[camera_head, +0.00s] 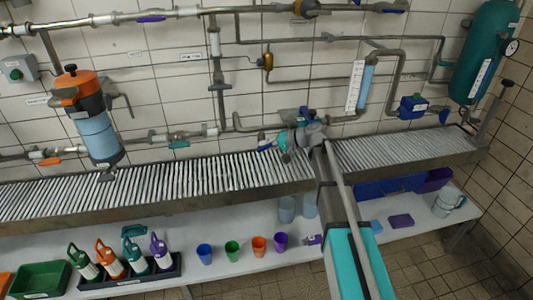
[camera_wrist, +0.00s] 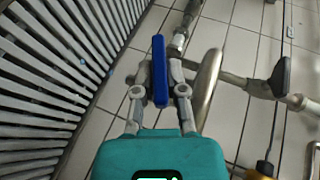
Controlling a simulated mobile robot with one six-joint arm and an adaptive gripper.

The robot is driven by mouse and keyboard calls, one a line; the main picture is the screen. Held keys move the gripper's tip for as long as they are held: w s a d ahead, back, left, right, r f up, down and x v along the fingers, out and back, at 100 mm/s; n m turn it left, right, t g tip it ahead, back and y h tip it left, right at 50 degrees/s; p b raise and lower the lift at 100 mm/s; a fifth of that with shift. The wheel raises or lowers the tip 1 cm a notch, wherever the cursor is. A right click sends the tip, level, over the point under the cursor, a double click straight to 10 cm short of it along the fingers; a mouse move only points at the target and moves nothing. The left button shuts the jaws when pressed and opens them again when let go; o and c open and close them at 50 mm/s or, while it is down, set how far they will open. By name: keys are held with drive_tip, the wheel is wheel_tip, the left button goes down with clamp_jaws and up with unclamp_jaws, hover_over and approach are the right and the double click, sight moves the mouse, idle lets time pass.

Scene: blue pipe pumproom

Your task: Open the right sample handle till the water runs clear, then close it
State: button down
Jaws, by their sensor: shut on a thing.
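A blue lever handle (camera_wrist: 159,62) stands between my gripper's fingers (camera_wrist: 160,88) in the wrist view, and the fingers are shut on it. In the head view the blue handle (camera_head: 265,147) shows at the left of my gripper (camera_head: 281,143), just above the grated trough. My wrist and arm hide most of the valve and its outlet there. A teal handle (camera_head: 178,145) and an orange handle (camera_head: 49,162) sit on the same pipe farther left. I cannot make out any running water or its colour in either view.
The slatted grate (camera_head: 200,180) runs along the wall below the pipes. A curved metal pipe (camera_wrist: 208,88) passes close right of my fingers in the wrist view. Bottles (camera_head: 108,258) and coloured cups (camera_head: 232,250) stand on the lower shelf (camera_head: 215,220).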

drive_tip(key=y+b, duration=0.1)
drive_tip(key=b, duration=0.1)
drive_tip(key=f+y+b, duration=0.1)
drive_tip(key=b, duration=0.1)
drive_tip(key=shift+s+d+m+y, duration=0.1)
drive_tip(key=shift+m+y, duration=0.2)
drive_tip(key=shift+m, duration=0.1)
drive_tip(key=shift+r+m+y+b, duration=0.15)
drive_tip(key=shift+m+y+b, duration=0.15)
drive_tip(key=shift+y+b, duration=0.6)
drive_tip(key=shift+r+b, duration=0.2)
drive_tip(key=shift+b, duration=0.2)
drive_tip(key=c, duration=0.7)
unclamp_jaws()
